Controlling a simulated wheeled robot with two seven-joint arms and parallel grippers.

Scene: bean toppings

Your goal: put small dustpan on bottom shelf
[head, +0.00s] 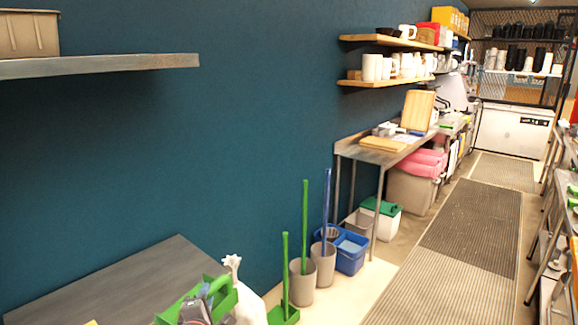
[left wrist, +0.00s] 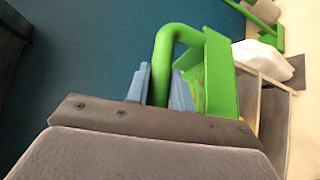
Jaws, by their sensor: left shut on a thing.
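The small green dustpan (head: 222,299) is at the bottom of the head view, in front of the grey table's right end. My left gripper (head: 205,306) is shut on it. In the left wrist view the fingers (left wrist: 161,85) close around the green looped handle, and the pan (left wrist: 221,75) is to their right. The dustpan is held tilted, and its lower part is cut off in the head view. I cannot make out the bottom shelf for certain; the space under the grey table is hidden. My right gripper is not in view.
A grey table (head: 120,275) is at lower left, under a wall shelf (head: 110,65) with a bin (head: 28,34). A white bag (head: 246,303) is right of the dustpan. A long-handled green tool (head: 285,280), grey bins (head: 302,283) and a blue bucket (head: 350,255) stand beyond.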

